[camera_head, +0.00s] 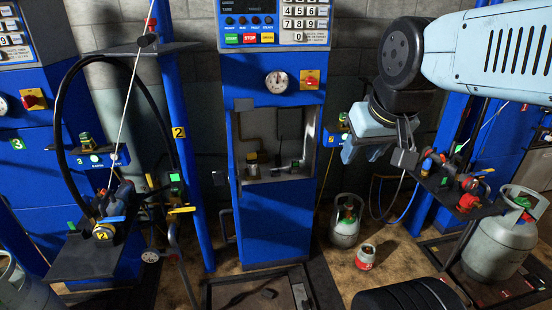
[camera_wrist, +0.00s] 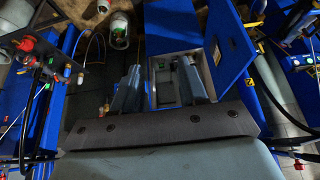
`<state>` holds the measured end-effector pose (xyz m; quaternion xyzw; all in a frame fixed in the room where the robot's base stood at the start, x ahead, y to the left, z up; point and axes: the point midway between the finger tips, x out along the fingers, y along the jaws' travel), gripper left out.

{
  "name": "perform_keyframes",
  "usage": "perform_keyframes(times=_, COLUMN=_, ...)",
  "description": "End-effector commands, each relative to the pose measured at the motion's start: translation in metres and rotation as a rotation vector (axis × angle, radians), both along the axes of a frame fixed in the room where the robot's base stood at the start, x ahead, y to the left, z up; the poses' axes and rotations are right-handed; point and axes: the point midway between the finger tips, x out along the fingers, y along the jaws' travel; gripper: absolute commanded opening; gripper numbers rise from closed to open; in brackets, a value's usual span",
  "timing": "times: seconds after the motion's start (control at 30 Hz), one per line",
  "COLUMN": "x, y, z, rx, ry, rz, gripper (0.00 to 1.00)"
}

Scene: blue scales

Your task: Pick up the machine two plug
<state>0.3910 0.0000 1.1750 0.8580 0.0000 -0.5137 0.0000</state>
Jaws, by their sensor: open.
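The machine two plug (camera_head: 103,232), a round brass-coloured end with a yellow "2" label, sits on a dark shelf (camera_head: 85,262) at the left in the head view. A blue-handled valve and a black hose are beside it. My gripper (camera_head: 366,150) hangs at the upper right, well to the right of the plug, with nothing between its fingers. In the wrist view my gripper (camera_wrist: 160,82) shows two grey-blue fingers spread apart, with a blue machine beyond them. I cannot pick out the plug with certainty in the wrist view.
A blue scale machine (camera_head: 268,225) with keypad and dial stands in the middle. A blue post (camera_head: 180,175) with a yellow "2" is right of the plug's shelf. A second shelf (camera_head: 450,200) with red valves and a gas cylinder (camera_head: 500,245) are at right. Small cylinders stand on the floor.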

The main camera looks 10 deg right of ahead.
Motion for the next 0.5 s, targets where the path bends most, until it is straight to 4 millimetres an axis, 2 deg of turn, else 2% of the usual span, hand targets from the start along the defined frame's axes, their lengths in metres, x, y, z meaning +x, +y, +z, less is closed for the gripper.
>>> perform_keyframes(times=0.17, x=0.000, y=0.000, z=0.000, rx=0.000, ry=0.000, rz=0.000, gripper=0.43)
perform_keyframes(times=0.33, x=0.006, y=0.000, z=0.002, rx=0.000, ry=-0.004, rz=-0.001, gripper=0.58)
perform_keyframes(times=0.4, x=0.018, y=0.000, z=0.004, rx=0.001, ry=-0.012, rz=0.000, gripper=0.64)
perform_keyframes(times=0.5, x=0.043, y=-0.002, z=0.009, rx=0.002, ry=-0.032, rz=0.000, gripper=0.64)
